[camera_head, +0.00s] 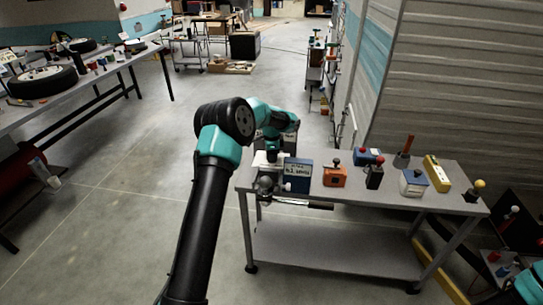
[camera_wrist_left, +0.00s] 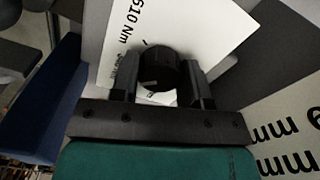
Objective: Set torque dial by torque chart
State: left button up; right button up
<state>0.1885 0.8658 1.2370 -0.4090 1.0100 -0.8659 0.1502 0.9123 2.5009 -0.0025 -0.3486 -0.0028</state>
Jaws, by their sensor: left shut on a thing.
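In the left wrist view, a round black dial (camera_wrist_left: 158,72) with a pale line on its face sits between the two dark fingers of my left gripper (camera_wrist_left: 160,88), which is shut on it. In the head view my left gripper (camera_head: 268,160) is at the table's left end, beside a blue box with a white label (camera_head: 298,172). White panels with large "mm" print (camera_wrist_left: 290,140) show at the lower right of the wrist view. My right gripper is out of view.
The grey table (camera_head: 385,196) carries an orange box (camera_head: 335,174), a dark knobbed block (camera_head: 374,175), a white-and-blue box (camera_head: 413,183) and a yellow block (camera_head: 437,174). A workbench (camera_head: 95,72) stands at the left. Open floor (camera_head: 110,190) lies between.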

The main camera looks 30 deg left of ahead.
pick_arm(q)
jog(key=o, duration=0.9)
jog(key=shift+o, duration=0.2)
jog(key=shift+r, duration=0.1)
notch_tip(320, 180, up, 17)
jog(key=shift+r, duration=0.15)
